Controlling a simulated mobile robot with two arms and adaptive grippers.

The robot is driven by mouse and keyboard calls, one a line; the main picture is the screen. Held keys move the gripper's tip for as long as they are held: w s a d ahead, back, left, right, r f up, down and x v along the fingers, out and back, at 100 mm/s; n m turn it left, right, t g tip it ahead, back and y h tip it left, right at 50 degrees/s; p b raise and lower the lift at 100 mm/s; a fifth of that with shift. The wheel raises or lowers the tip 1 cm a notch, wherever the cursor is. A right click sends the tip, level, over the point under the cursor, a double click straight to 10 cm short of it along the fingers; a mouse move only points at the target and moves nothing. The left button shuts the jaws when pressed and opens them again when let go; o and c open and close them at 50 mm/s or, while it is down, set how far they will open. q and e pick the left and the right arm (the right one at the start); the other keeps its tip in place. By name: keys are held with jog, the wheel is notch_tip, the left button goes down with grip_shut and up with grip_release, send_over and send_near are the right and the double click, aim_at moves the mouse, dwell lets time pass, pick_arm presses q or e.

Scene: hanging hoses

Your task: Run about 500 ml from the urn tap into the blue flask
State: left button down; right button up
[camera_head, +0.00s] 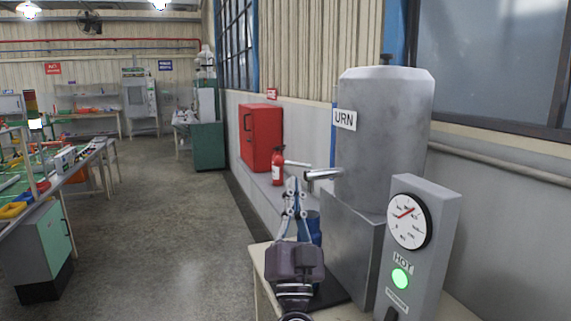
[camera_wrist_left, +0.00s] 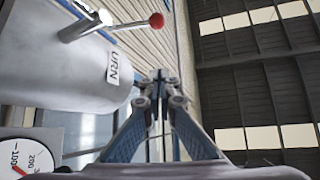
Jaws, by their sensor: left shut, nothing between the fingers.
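The grey metal urn (camera_head: 385,130) stands at the right of the head view on a grey stand. Its metal tap (camera_head: 323,174) sticks out to the left; in the wrist view the tap (camera_wrist_left: 100,20) has a lever ending in a red ball (camera_wrist_left: 156,19). A blue object (camera_head: 315,229), likely the flask, stands below the tap, mostly hidden behind my left gripper; its fill level cannot be seen. My left gripper (camera_head: 294,190) points up, shut and empty, in front of the tap. Its fingertips (camera_wrist_left: 160,84) appear apart from the lever ball in the wrist view.
A grey box with a dial (camera_head: 409,221) and a lit green lamp (camera_head: 400,279) marked HOT stands right of my gripper. A red extinguisher (camera_head: 278,168) and red cabinet (camera_head: 260,137) are along the wall behind. The floor (camera_head: 165,235) to the left is open.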

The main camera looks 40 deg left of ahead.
aim_at(284, 163)
pick_arm(q)
jog(key=p+x, duration=0.3)
jog(key=x, duration=0.7)
jog(key=a+f+b, duration=0.2)
jog(key=f, duration=0.1)
jog(key=shift+a+f+b, duration=0.15)
jog(key=shift+a+b, duration=0.05)
jog(key=shift+b, duration=0.1)
pick_arm(e)
jog(key=shift+w+a+r, duration=0.2)
jog(key=shift+w+a, duration=0.25)
jog(key=shift+w, duration=0.2)
pick_arm(q)
jog(key=shift+f, duration=0.1)
pick_arm(e)
jog(key=shift+d, duration=0.2)
